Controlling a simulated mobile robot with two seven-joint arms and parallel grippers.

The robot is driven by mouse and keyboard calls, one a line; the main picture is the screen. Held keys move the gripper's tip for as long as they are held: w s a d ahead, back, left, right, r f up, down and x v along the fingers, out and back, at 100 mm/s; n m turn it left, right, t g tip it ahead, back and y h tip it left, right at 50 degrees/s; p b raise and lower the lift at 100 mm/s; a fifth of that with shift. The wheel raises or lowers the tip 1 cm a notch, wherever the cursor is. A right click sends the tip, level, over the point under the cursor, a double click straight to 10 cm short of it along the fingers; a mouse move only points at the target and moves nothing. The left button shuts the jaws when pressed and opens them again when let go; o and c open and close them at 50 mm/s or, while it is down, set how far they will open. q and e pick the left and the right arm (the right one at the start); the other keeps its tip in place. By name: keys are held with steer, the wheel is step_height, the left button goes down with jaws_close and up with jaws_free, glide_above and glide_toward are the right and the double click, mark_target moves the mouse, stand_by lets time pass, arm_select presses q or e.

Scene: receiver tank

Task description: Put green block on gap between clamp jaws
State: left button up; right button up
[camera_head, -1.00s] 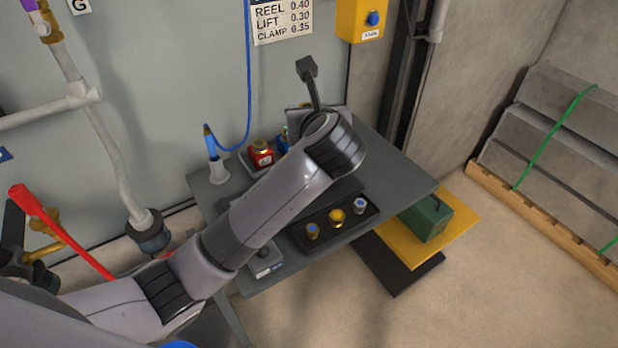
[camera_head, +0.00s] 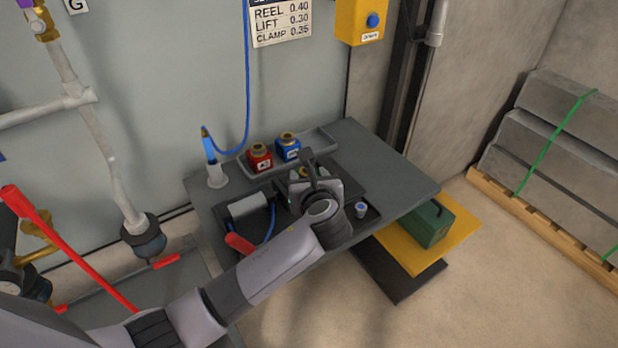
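A green box-shaped block (camera_head: 430,224) with a small dark handle on top sits on a yellow platform (camera_head: 398,250) at the right of the table. My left gripper (camera_head: 312,176) is over the middle of the grey table (camera_head: 388,172), apart from the green block. Its wrist faces the camera, and I cannot tell whether its fingers are open or shut. A small yellowish-green patch shows beside it, too hidden to identify. I cannot make out clamp jaws or a gap between them. My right gripper is not in view.
A red container (camera_head: 259,158) and a blue container (camera_head: 288,147) stand at the table's back. A blue-topped holder (camera_head: 213,165) with a hose is at left. A white roll (camera_head: 247,206) and a small blue-topped piece (camera_head: 361,210) are nearby. Concrete slabs (camera_head: 560,135) stand at right.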

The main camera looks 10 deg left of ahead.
arm_select(q)
steer(key=shift+r, duration=0.1)
steer(key=o, duration=1)
steer(key=p+v, duration=0.1)
steer(key=v, duration=1.1)
